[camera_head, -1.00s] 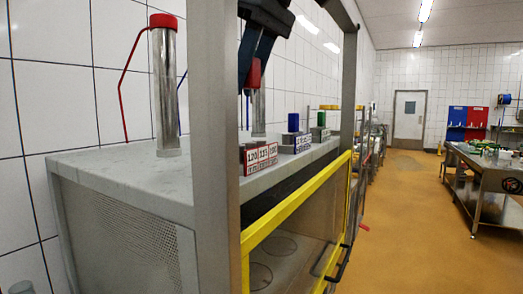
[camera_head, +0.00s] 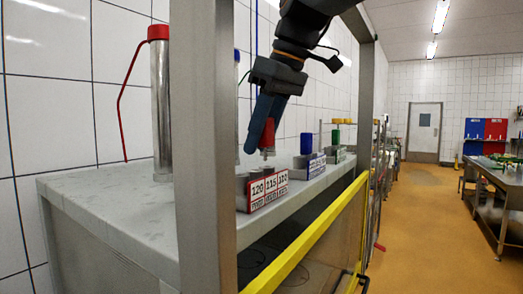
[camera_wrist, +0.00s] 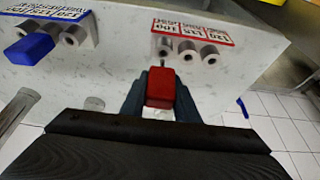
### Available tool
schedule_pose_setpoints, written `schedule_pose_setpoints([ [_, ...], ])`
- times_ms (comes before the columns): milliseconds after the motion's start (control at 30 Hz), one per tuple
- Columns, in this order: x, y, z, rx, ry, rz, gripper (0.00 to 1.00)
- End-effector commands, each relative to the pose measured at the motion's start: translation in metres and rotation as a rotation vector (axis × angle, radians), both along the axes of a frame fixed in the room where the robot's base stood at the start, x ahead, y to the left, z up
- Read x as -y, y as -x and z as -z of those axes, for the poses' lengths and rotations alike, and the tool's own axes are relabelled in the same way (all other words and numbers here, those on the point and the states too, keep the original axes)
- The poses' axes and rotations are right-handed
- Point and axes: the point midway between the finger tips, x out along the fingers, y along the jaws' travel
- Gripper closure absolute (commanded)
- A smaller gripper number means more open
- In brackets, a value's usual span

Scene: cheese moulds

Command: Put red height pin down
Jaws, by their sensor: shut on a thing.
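My gripper (camera_head: 266,128) is shut on the red height pin (camera_head: 269,134), with its jaws pointing down. In the wrist view the pin's red block (camera_wrist: 160,88) sits between the two fingers. Its thin metal end points at a red-labelled holder (camera_wrist: 192,32) with several round sockets. In the head view this holder (camera_head: 266,190) stands on the grey top below the gripper, its front marked 120, 115 and a third number. The pin is over its right end in the head view. I cannot tell whether the tip touches a socket.
A blue-labelled holder (camera_head: 312,168) with a blue pin (camera_head: 307,143) and a green-labelled one (camera_head: 337,153) stand farther along the machine top (camera_head: 110,210). A steel cylinder with a red cap (camera_head: 158,33) stands at left. A grey post (camera_head: 206,150) and yellow rail (camera_head: 310,240) are in front.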

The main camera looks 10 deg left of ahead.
Motion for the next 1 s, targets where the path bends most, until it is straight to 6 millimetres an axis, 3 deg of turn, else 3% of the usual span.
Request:
schedule_pose_setpoints([
  [200, 0.001, 0.001, 0.027, -0.002, 0.000, 0.001, 0.95],
  [433, 0.001, 0.000, 0.030, -0.001, 0.000, 0.002, 0.95],
  [467, 0.001, 0.000, 0.030, -0.001, 0.000, 0.002, 0.71],
  [500, 0.001, 0.000, 0.030, -0.001, 0.000, 0.002, 0.65],
  [833, 0.002, 0.000, 0.028, 0.000, 0.000, 0.002, 0.65],
  [1000, 0.008, 0.001, 0.011, 0.004, -0.002, 0.002, 0.65],
])
